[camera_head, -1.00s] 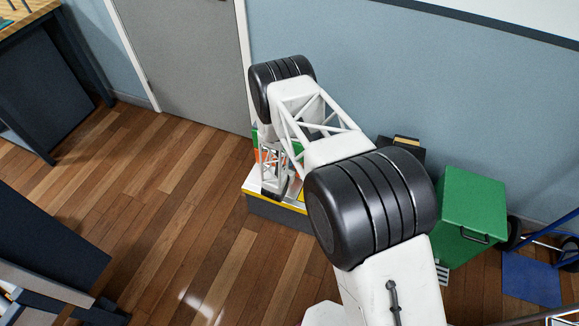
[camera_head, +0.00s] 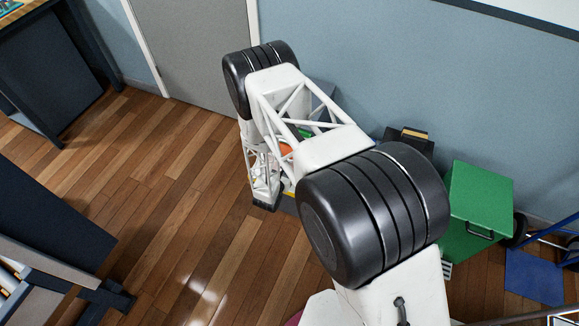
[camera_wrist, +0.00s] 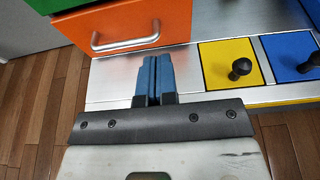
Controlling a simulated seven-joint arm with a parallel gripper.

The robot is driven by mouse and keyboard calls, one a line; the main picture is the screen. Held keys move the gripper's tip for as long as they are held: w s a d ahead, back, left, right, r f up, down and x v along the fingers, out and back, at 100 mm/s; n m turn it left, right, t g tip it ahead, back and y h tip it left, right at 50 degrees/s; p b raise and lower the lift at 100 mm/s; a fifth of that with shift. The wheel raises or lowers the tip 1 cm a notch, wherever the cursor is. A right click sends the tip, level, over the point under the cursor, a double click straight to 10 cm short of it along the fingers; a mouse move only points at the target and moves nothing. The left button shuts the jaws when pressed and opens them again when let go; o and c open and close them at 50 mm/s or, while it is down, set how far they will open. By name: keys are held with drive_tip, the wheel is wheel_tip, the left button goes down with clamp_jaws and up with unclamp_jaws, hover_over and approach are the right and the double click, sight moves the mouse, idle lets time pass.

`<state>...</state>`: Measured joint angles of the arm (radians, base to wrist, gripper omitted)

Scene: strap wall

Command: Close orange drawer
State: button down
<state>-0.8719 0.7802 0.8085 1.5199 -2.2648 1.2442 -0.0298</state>
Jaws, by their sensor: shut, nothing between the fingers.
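The orange drawer (camera_wrist: 165,22) shows at the top of the wrist view, with a silver bar handle (camera_wrist: 125,40) on its front. It juts out over a metal ledge, with a gap-like dark edge at its left side. My gripper (camera_wrist: 156,62) is shut and empty, its blue fingertips together just below and right of the handle, apart from it in the picture. In the head view a small patch of orange (camera_head: 287,148) shows through my arm's lattice; the rest of the drawer and my fingertips are hidden behind my arm.
Right of the drawer, the metal ledge (camera_wrist: 115,75) holds a yellow panel (camera_wrist: 222,58) and a blue panel (camera_wrist: 290,50), each with a black knob. A green part (camera_wrist: 60,5) is above the drawer. A green bin (camera_head: 478,212) stands right. Wooden floor at left is clear.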

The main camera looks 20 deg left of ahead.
drive_tip(key=shift+v, duration=0.8)
drive_tip(key=shift+r, duration=0.1)
